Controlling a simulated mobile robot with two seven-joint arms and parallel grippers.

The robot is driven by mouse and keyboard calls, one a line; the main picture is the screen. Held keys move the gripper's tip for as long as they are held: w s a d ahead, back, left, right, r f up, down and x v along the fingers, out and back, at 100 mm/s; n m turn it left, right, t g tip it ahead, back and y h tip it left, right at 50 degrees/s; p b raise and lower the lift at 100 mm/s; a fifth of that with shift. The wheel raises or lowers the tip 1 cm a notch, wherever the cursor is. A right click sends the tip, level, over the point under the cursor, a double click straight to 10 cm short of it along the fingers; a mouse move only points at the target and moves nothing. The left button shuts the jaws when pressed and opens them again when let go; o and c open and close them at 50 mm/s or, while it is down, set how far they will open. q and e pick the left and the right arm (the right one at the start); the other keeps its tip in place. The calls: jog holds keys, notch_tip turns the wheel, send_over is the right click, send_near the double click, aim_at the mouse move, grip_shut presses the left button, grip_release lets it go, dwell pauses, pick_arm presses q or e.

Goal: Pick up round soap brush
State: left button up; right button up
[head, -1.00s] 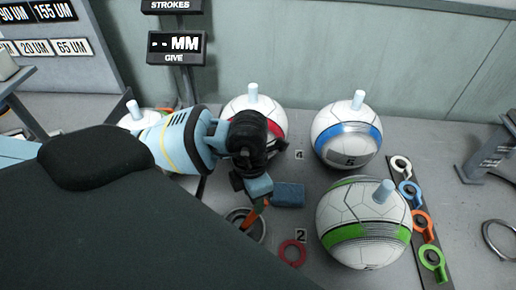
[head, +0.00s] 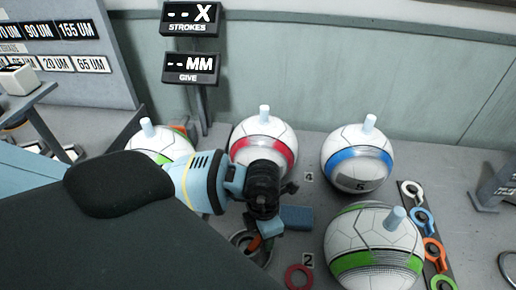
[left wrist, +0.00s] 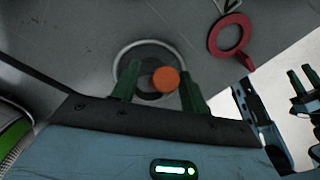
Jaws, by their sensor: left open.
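The round soap brush shows in the left wrist view as a round orange top (left wrist: 165,80) above a dark round base inside a metal ring (left wrist: 118,62). In the head view its orange part (head: 255,243) is mostly hidden by my gripper. My left gripper (left wrist: 159,82) is open, its green fingers on either side of the orange top; I cannot tell whether they touch it. In the head view my left gripper (head: 264,226) points down over the ring. What looks like my right gripper (left wrist: 304,80) shows at the right edge of the left wrist view, its jaw state unclear.
A blue block (head: 297,217) lies right of the gripper, and a red ring (head: 299,277) lies in front. Several patterned balls with pegs stand around, the nearest being green-banded (head: 374,245). A strip of coloured rings (head: 432,249) lies at right. Display signs (head: 190,68) stand behind.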

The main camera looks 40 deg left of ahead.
pick_arm(q)
jog(key=shift+f, duration=0.95)
grip_shut()
notch_tip(320, 180, up, 10)
jog(key=shift+r+p, duration=0.1)
jog(key=shift+p, duration=0.2)
